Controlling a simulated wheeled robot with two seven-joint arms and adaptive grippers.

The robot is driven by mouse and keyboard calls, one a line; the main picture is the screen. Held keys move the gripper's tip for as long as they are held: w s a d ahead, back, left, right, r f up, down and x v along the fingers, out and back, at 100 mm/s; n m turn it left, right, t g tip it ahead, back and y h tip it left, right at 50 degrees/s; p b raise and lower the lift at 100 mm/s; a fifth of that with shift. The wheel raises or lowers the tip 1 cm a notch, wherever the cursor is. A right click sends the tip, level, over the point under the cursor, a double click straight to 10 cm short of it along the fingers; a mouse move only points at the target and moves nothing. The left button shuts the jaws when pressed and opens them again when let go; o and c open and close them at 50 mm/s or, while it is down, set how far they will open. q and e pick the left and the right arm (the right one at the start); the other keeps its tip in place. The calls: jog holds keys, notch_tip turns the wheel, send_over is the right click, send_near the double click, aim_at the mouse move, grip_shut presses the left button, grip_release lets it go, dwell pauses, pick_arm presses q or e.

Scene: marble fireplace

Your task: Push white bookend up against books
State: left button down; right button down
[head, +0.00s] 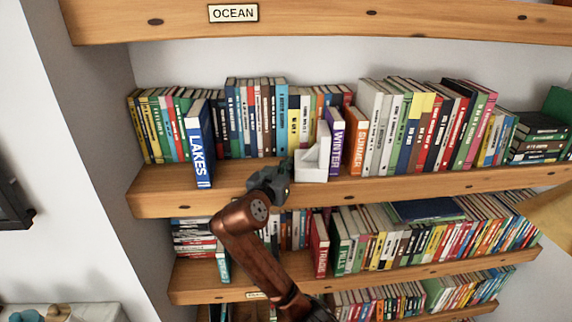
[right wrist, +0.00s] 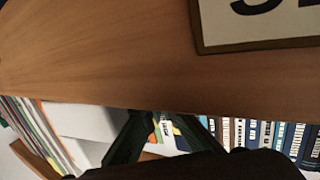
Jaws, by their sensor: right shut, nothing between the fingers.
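The white bookend (head: 312,162) stands on the upper shelf, just left of the purple WINTER book (head: 335,142) and the orange SUMMER book (head: 356,142). I cannot tell whether a thin gap is left between bookend and book. My right gripper (head: 287,168) is shut and empty at the shelf's front edge, immediately left of the bookend; contact is unclear. In the right wrist view the white bookend (right wrist: 80,122) shows left of the dark fingers (right wrist: 158,135), partly cut off by the shelf board. My left gripper is out of view.
A blue LAKES book (head: 198,150) juts forward at the left of the shelf (head: 160,190). A row of books (head: 255,115) fills the back behind the gripper. An OCEAN sign (head: 233,13) is on the board above. More full shelves lie below.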

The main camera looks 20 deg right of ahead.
jog(key=shift+s+d+f, duration=0.1)
jog(key=shift+s+d, duration=0.05)
jog(key=shift+d, duration=0.6)
jog(key=shift+s+d, duration=0.2)
jog(key=shift+d, duration=0.35)
jog(key=shift+s+d, duration=0.1)
jog(key=shift+d, duration=0.35)
jog(key=shift+a+f, duration=0.1)
jog(key=shift+a, duration=0.2)
